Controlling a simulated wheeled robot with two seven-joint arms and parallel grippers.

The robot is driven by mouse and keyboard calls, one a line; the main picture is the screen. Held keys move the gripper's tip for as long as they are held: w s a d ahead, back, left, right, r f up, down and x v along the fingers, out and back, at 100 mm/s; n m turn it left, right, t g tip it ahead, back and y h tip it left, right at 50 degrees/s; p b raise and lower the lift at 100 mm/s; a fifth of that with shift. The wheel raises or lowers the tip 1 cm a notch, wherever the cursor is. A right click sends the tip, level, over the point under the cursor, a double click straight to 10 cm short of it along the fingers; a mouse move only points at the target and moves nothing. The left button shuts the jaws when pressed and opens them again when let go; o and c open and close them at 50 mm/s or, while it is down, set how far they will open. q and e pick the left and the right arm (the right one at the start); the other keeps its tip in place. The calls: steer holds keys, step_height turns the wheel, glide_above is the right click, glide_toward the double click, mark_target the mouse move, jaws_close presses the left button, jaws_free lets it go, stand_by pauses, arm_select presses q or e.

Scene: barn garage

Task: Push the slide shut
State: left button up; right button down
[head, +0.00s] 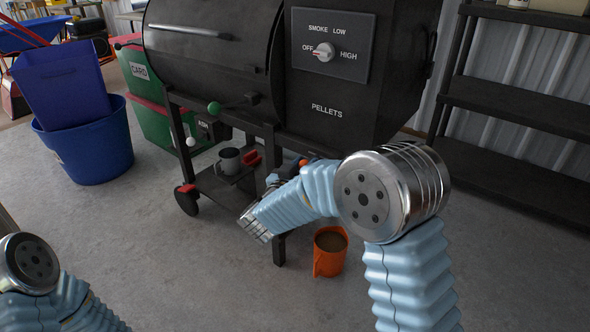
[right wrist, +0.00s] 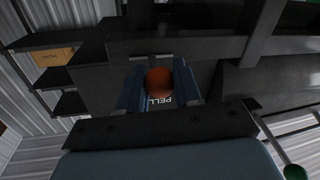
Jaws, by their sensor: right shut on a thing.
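The black pellet grill (head: 215,60) stands ahead, with a hopper marked PELLETS (head: 345,90) on its right. In the right wrist view a round orange-red knob (right wrist: 160,84), which I take to be the slide's, sits between the two blue fingers of my right gripper (right wrist: 159,90). The gripper is shut on it, in front of the PELLETS lettering. In the head view my right forearm mostly hides this spot, and only a bit of orange (head: 302,162) shows. How far the slide stands out cannot be seen. My left gripper is out of view.
A green knob (head: 214,108) and a white knob (head: 191,141) stick out left of my right arm. A grey mug (head: 229,160) stands on the lower shelf. An orange bucket (head: 329,252) stands on the floor by the grill leg. Black shelves (head: 520,110) are at the right.

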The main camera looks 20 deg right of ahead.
steer(key=shift+w+d+r, duration=0.1)
steer(key=shift+w+d, duration=0.45)
steer(key=shift+d, duration=0.2)
steer(key=c, duration=0.8)
jaws_free()
steer(key=shift+w, duration=0.1)
steer(key=v, duration=1.3)
steer(key=shift+s+a, duration=0.25)
steer(key=shift+s, duration=0.1)
